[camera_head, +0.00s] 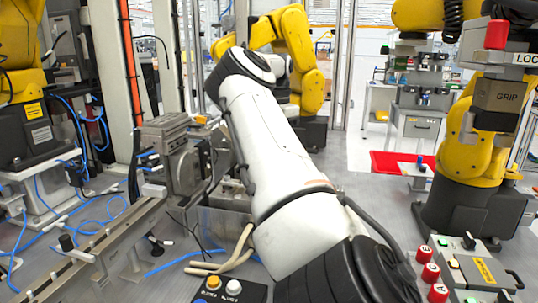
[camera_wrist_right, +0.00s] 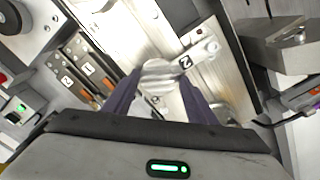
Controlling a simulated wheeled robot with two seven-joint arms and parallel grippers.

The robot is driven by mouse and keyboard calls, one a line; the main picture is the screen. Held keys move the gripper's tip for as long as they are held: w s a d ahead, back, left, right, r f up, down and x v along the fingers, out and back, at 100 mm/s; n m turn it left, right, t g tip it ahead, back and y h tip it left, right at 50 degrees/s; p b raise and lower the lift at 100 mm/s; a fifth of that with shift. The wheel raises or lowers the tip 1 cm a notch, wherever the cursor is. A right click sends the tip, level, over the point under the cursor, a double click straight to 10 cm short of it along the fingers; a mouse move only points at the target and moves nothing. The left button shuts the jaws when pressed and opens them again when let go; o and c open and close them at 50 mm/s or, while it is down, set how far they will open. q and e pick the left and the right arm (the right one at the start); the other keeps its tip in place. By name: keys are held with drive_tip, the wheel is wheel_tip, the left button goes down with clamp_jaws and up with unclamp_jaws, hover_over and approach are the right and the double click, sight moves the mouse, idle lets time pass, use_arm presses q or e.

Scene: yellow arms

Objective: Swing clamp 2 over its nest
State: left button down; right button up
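In the right wrist view, a pale metal clamp arm (camera_wrist_right: 200,52) carries a black "2" label and ends in a round silver knob (camera_wrist_right: 158,70). The two dark purple fingers of my right gripper (camera_wrist_right: 160,80) stand on either side of this knob. The knob nearly fills the gap between the fingertips; whether they touch it is unclear. A metal plate (camera_wrist_right: 130,35) lies behind the clamp. The nest cannot be made out for certain. In the head view, my white arm crosses the middle and hides its gripper and the clamp. My left gripper is not in view.
In the head view, a grey metal fixture (camera_head: 175,140) and a rail (camera_head: 110,240) stand left of my arm. A button box (camera_head: 228,288) is at the front. A panel with red knobs (camera_head: 430,272) and a yellow robot (camera_head: 465,150) stand right. A metal block (camera_wrist_right: 285,40) is close at the wrist view's right.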

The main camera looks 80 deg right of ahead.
drive_tip(key=shift+o, duration=1.2)
use_arm(q)
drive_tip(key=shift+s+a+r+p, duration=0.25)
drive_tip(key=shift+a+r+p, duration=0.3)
drive_tip(key=shift+p, duration=0.6)
use_arm(e)
wheel_tip(320, 180, up, 10)
drive_tip(key=shift+r, duration=0.15)
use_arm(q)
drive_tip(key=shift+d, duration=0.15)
use_arm(e)
wheel_tip(320, 180, down, 10)
drive_tip(key=shift+a+f+b, duration=0.1)
drive_tip(key=shift+f+b, duration=0.15)
drive_tip(key=shift+b, duration=0.95)
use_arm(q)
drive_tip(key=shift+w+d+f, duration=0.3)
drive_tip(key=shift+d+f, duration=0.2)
